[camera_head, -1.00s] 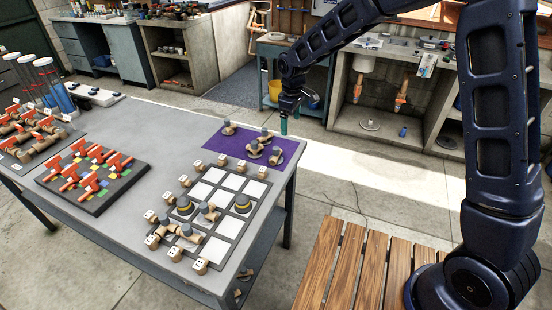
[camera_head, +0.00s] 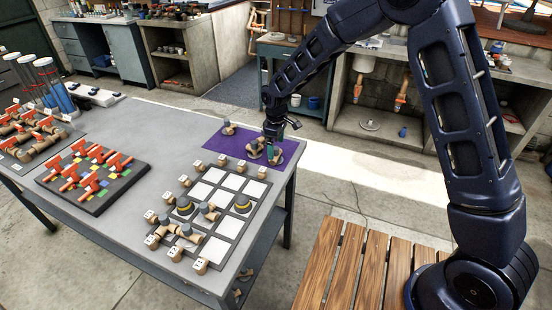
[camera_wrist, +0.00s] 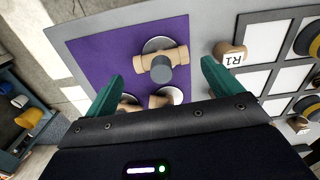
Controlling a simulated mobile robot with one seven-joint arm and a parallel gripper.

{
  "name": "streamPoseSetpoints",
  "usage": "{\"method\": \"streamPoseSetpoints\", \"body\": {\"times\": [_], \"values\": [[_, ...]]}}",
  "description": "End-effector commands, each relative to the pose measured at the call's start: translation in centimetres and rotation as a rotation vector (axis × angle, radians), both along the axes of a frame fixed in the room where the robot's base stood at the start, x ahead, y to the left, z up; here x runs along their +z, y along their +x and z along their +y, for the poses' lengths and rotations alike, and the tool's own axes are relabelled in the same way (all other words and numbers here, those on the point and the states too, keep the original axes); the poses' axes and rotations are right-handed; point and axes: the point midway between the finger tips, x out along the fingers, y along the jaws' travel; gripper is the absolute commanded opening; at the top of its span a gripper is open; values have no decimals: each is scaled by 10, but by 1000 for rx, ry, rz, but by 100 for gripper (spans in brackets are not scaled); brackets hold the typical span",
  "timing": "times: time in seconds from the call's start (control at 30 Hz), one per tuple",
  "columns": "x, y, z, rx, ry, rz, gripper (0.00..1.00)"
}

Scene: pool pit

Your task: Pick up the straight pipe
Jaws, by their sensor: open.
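Several tan pipe fittings with grey ends lie on the purple mat (camera_head: 222,140). One fitting (camera_head: 228,128) sits near the mat's left end, and another (camera_head: 254,150) is nearer my gripper (camera_head: 277,152). In the wrist view, a tan crosswise fitting with a grey round end (camera_wrist: 160,65) shows beyond my gripper (camera_wrist: 162,84). Two more tan pieces (camera_wrist: 163,99) lie low between the teal fingers, partly hidden by the gripper body. Which one is the straight pipe I cannot tell for sure. My gripper is open above the mat, with nothing seen held between its fingers.
A grid board (camera_head: 223,220) with white squares and labelled tan blocks around it lies in front of the mat. A dark tray (camera_head: 103,196) with red-handled valves is to the left. A slatted wooden bench (camera_head: 340,275) stands right of the table, with clear floor between.

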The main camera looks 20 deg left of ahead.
Motion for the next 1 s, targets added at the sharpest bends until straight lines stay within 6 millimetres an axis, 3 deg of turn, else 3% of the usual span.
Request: {"method": "streamPoseSetpoints", "body": {"times": [0.3, 0.57, 0.83, 1.0], "values": [[-40, -2, -1, 0, -1, 0, 91], [-44, -2, -1, 0, 0, 0, 91], [-43, -1, -1, 0, 0, 0, 38], [-43, -1, -1, 0, 1, 0, 36]]}}
